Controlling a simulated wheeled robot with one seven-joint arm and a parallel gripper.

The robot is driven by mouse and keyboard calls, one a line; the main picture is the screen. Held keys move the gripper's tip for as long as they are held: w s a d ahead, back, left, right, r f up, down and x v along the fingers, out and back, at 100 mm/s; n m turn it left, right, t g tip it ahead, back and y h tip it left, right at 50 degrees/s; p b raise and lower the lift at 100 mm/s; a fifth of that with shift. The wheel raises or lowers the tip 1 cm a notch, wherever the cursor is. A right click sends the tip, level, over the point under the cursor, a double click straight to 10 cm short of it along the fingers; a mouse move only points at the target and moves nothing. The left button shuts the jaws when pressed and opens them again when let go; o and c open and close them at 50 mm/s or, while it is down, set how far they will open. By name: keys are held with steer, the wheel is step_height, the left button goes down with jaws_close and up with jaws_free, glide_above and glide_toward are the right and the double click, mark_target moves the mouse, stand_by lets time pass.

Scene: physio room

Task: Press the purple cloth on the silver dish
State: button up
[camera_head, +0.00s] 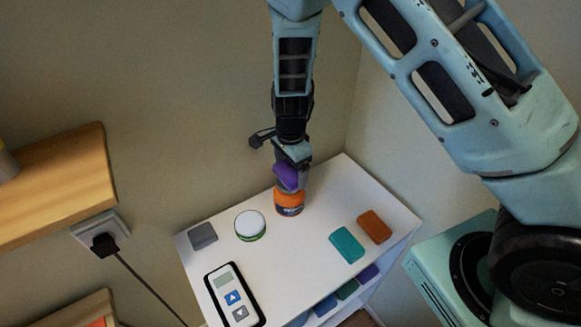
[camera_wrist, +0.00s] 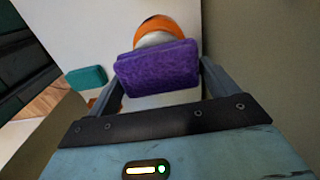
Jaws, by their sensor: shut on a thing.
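The purple cloth (camera_head: 286,177) looks like a thick rounded pad. My gripper (camera_head: 292,170) is shut on it, one finger on each side in the wrist view, where the cloth (camera_wrist: 158,68) fills the middle. The cloth is just above an orange-topped round tin (camera_head: 289,201) near the back of the white shelf top; I cannot tell if they touch. In the wrist view the tin's orange part (camera_wrist: 160,24) shows beyond the cloth, with a pale greyish curved surface (camera_wrist: 156,40) partly hidden between them. I cannot make out a silver dish for sure.
On the white shelf top (camera_head: 292,247) are a white-lidded round tin (camera_head: 250,224), a grey block (camera_head: 202,236), a teal block (camera_head: 347,245), a brown-orange block (camera_head: 374,227) and a remote-like device (camera_head: 235,295). More coloured blocks sit on the level below. Walls stand close behind.

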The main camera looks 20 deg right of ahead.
mark_target(291, 169)
steer(key=shift+f+b, duration=0.55)
steer(key=shift+f, duration=0.55)
stand_by(1.8)
step_height(291, 169, up, 7)
steer(key=p, duration=0.6)
steer(key=shift+r, duration=0.1)
stand_by(0.9)
